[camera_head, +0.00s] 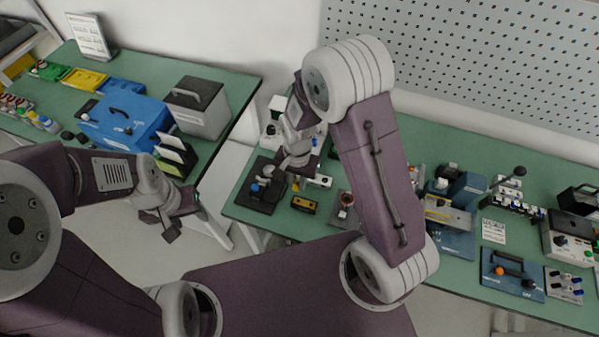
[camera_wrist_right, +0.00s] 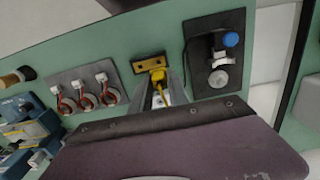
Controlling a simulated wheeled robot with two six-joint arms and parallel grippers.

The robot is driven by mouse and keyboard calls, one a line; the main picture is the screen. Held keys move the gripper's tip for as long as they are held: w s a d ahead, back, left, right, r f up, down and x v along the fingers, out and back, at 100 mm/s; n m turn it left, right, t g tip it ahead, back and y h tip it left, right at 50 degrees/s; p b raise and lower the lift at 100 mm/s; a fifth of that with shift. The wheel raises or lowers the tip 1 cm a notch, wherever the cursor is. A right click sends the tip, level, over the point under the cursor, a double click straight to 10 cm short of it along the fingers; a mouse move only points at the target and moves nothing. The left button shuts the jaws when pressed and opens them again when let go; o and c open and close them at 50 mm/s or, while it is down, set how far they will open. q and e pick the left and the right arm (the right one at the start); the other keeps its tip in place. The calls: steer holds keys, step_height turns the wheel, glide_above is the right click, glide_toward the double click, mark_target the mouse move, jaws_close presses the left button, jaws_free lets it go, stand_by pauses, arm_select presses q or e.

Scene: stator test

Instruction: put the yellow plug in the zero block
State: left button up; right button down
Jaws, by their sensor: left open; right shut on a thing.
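The yellow plug (camera_wrist_right: 158,75) is between the fingertips of my right gripper (camera_wrist_right: 160,88), with a yellow lead running back between the fingers. In the head view a bit of the plug (camera_head: 296,185) shows below my right gripper (camera_head: 298,174). A small brass-yellow block with dark holes (camera_wrist_right: 149,64), which I take for the zero block, lies on the green bench just beyond the plug. It also shows in the head view (camera_head: 304,204). The plug's tip overlaps the block's near edge in the wrist view; I cannot tell whether they touch. My left gripper (camera_head: 182,224) is open and empty, off the bench.
A dark plate with a blue-topped knob (camera_wrist_right: 231,40) lies right of the block in the wrist view. A grey plate with several red-wired rings (camera_wrist_right: 68,78) lies to its left. A blue case (camera_head: 125,122) stands on the left bench. A gap separates the two benches.

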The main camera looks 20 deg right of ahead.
steer(key=shift+w+d+f+b, duration=0.1)
steer(key=shift+d+f+b, duration=0.2)
steer(key=shift+f, duration=0.15)
step_height(320, 180, down, 6)
steer(key=b, duration=0.5)
steer(key=shift+a+r, duration=0.1)
steer(key=shift+r, duration=0.1)
steer(key=shift+f+b, duration=0.45)
steer(key=shift+b, duration=0.2)
steer(key=shift+r, duration=0.1)
steer(key=shift+f, duration=0.25)
steer(key=shift+f, duration=0.75)
